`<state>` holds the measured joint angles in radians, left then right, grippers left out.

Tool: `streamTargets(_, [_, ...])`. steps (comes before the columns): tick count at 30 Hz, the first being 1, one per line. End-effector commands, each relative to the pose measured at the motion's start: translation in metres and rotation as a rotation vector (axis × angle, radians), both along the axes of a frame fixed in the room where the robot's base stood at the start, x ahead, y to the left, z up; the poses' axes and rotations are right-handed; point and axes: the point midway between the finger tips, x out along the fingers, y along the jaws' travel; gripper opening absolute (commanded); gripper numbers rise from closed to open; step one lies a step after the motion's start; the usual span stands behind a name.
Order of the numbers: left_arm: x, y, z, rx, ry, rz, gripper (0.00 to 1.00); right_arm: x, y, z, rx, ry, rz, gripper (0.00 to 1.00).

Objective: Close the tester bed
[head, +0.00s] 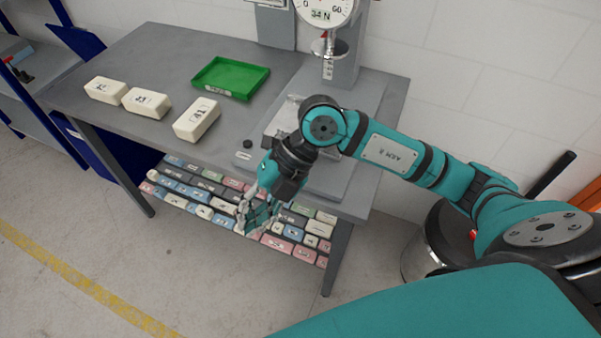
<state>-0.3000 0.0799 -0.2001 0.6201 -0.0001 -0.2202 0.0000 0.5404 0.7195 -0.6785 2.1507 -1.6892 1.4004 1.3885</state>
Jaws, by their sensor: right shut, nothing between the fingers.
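The foam tester (345,75) stands at the right end of the grey table, with a round dial gauge (323,8) reading "34 N" and a round press plate (328,47) hanging below it. A pale bed (281,121) sits low on the tester, to the front left of the press plate. My right arm hides much of it, so I cannot tell exactly how far out it is. My right gripper (255,216) points down in front of the table's front edge, apart from the bed. It is shut and empty. My left gripper is out of view.
A green tray (231,78) and several cream foam blocks, one of them near the tester (197,120), lie on the table (150,55). A black knob (247,144) is near the front edge. Coloured blocks (200,196) fill the lower shelf. Floor in front is clear.

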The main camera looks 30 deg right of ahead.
Motion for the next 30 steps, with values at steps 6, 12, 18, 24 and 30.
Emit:
streamTargets(6, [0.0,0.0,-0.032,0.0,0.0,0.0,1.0,-0.022,-0.027,-0.031,0.447,-0.032,0.047,0.0])
streamTargets(12, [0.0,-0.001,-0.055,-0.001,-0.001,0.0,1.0,-0.007,-0.093,-0.048,0.716,-0.292,-0.148,0.0])
streamTargets(18, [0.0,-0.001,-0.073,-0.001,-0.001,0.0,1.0,0.013,-0.179,-0.072,0.694,-0.589,-0.388,0.0])
streamTargets(24, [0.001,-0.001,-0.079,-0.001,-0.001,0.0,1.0,0.021,-0.227,-0.083,0.602,-0.737,-0.493,0.0])
streamTargets(30, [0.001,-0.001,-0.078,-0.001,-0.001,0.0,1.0,0.03,-0.225,-0.082,0.59,-0.762,-0.503,0.0])
